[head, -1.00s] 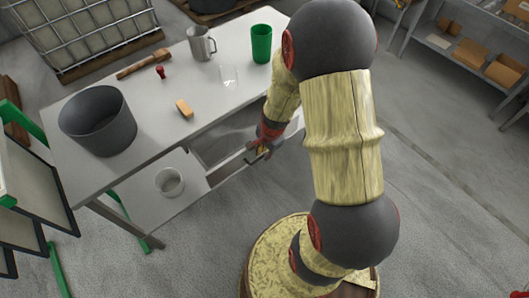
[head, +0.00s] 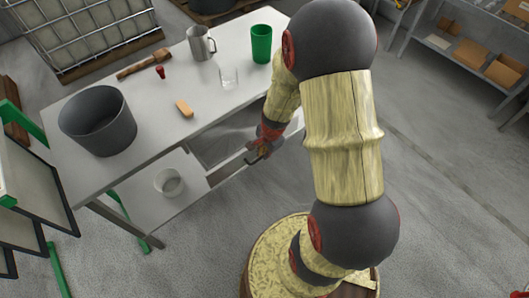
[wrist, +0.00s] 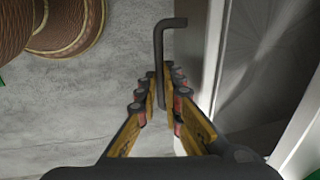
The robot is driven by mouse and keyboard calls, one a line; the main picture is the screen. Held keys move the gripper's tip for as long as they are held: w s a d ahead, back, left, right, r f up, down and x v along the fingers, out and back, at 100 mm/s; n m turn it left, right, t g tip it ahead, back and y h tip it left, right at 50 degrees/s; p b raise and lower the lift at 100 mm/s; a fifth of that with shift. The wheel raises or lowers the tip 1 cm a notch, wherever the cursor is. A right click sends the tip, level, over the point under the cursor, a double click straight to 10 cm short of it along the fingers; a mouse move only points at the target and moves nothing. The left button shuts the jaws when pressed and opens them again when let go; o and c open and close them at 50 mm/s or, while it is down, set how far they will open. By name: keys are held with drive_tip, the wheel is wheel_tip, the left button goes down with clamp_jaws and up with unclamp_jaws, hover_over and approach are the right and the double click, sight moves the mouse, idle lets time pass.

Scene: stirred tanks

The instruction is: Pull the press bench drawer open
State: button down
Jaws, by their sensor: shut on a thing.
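The drawer under the press bench stands partly open. Its pale front panel (head: 231,170) and grey inside (head: 222,145) show in the head view. In the wrist view the front panel (wrist: 213,55) runs up the picture, with the inside (wrist: 262,65) to its right. A dark bent bar handle (wrist: 159,50) stands out from the panel. My gripper (wrist: 160,98) is shut on the handle, with a finger on each side. In the head view my gripper (head: 257,154) is at the drawer front, and my arm hides the drawer's right part.
Floor (head: 215,240) in front is clear.

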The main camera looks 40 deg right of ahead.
drive_tip(key=c, duration=2.6)
unclamp_jaws()
drive_tip(key=s+b, duration=0.1)
drive_tip(key=s, duration=0.4)
drive_tip(key=shift+d, duration=0.1)
drive_tip(key=shift+o, duration=1.3)
drive_tip(key=shift+w, duration=0.15)
drive_tip(key=o, duration=0.4)
drive_tip(key=shift+f, duration=0.1)
drive_tip(key=shift+s+r+p, duration=0.3)
drive_tip(key=shift+r+p, duration=1)
drive_tip(key=shift+r, duration=0.2)
drive_tip(key=shift+s+r+p, duration=0.25)
drive_tip(key=shift+r+p, duration=1.1)
drive_tip(key=shift+r, duration=0.15)
drive_tip(key=shift+s+r+p, duration=0.3)
drive_tip(key=shift+r+p, duration=1)
drive_tip(key=shift+r, duration=0.2)
drive_tip(key=r, duration=0.4)
drive_tip(key=s+r, duration=0.1)
drive_tip(key=r, duration=0.2)
drive_tip(key=s+r, duration=0.1)
drive_tip(key=r, duration=0.3)
drive_tip(key=shift+s+d+r, duration=0.1)
drive_tip(key=shift+s+r, duration=0.05)
drive_tip(key=shift+r, duration=0.2)
